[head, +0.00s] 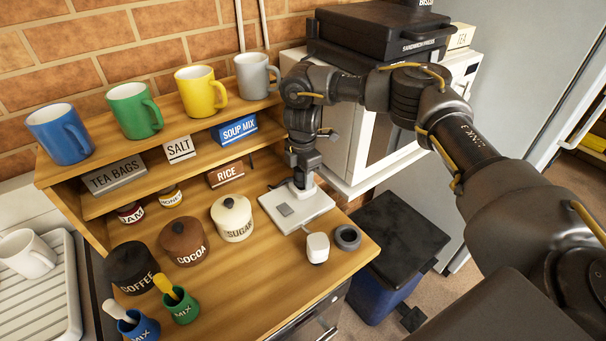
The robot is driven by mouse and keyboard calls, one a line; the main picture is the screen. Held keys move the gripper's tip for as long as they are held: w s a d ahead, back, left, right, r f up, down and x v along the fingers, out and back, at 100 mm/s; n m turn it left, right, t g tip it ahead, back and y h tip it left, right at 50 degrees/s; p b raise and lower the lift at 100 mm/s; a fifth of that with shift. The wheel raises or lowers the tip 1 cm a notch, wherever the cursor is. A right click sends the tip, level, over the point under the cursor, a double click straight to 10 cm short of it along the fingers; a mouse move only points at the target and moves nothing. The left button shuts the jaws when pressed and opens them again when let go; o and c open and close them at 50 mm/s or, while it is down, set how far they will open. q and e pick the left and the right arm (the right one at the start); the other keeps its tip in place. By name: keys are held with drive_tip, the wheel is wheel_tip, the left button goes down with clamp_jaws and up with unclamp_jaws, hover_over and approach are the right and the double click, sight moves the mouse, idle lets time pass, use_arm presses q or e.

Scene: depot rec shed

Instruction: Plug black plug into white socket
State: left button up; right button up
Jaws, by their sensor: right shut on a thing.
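My right gripper (302,172) points down over a white board (314,211) on the wooden counter. It is shut on a small dark thing, which I take to be the black plug; the dark jaws hide most of it. Directly under the jaws is a white raised block (303,191) on the board, which looks like the white socket. The plug's lower end is too small and covered to tell whether it is in the socket or just above it. A flat grey piece (286,210) is on the board beside it. My left gripper is not in view.
A white rounded block (317,247) and a dark ring (347,238) stand in front of the board. The sugar jar (232,218) is close on its left. A shelf (165,131) with mugs and signs rises behind; a white microwave (364,140) stands at right.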

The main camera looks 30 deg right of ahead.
drive_tip(key=o, duration=1.1)
drive_tip(key=shift+o, duration=0.2)
wheel_tip(320, 180, up, 11)
drive_tip(key=shift+f, duration=0.1)
